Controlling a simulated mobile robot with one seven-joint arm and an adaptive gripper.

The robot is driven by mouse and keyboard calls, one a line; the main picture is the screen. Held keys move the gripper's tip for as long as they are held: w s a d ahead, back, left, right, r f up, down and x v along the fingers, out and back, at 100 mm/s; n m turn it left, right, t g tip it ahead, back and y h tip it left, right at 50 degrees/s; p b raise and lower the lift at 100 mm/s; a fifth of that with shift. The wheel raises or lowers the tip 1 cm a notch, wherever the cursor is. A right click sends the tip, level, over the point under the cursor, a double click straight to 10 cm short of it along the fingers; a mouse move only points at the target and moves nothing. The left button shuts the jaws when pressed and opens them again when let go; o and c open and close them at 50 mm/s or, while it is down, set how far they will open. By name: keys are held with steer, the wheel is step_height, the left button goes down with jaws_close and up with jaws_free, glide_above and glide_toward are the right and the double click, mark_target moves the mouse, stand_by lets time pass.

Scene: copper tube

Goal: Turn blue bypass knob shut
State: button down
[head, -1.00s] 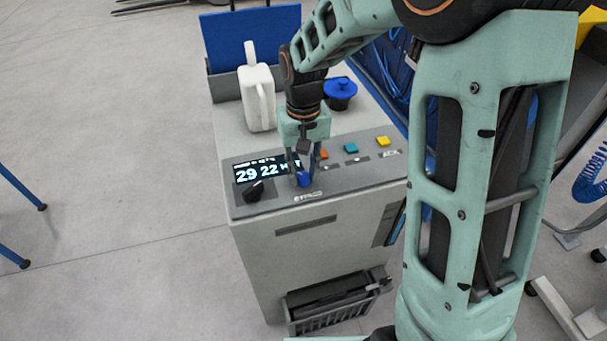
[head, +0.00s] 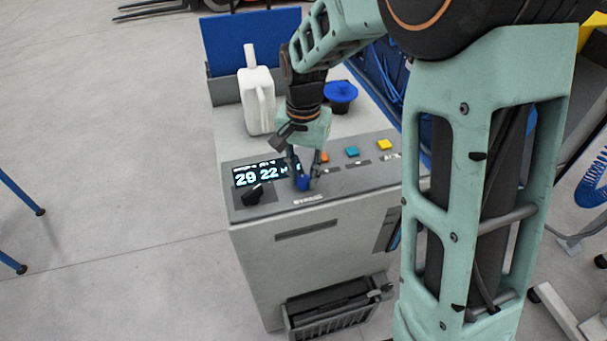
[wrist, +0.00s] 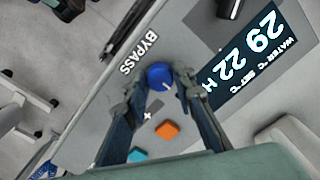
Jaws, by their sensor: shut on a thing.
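The blue bypass knob (head: 303,183) sits on the sloped grey control panel (head: 345,181), right of the lit display. In the wrist view the blue knob (wrist: 159,75) lies between my fingertips, beside the white BYPASS lettering, with a pale pointer mark on its lower right side. My gripper (head: 302,176) reaches down onto the knob and is shut on it. In the wrist view my gripper (wrist: 158,82) has one finger on each side of the knob. The fingers hide part of the knob in the head view.
A display (head: 262,174) reads 29 and 22, with a black knob (head: 253,195) below it. Orange, teal (head: 352,151) and yellow (head: 385,144) buttons lie to the right. A white jug (head: 257,100) and a blue-topped black container (head: 340,94) stand behind.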

mark_target(304, 179)
stand_by(0.3)
steer(key=c, duration=1.6)
jaws_free()
step_height(304, 179, up, 12)
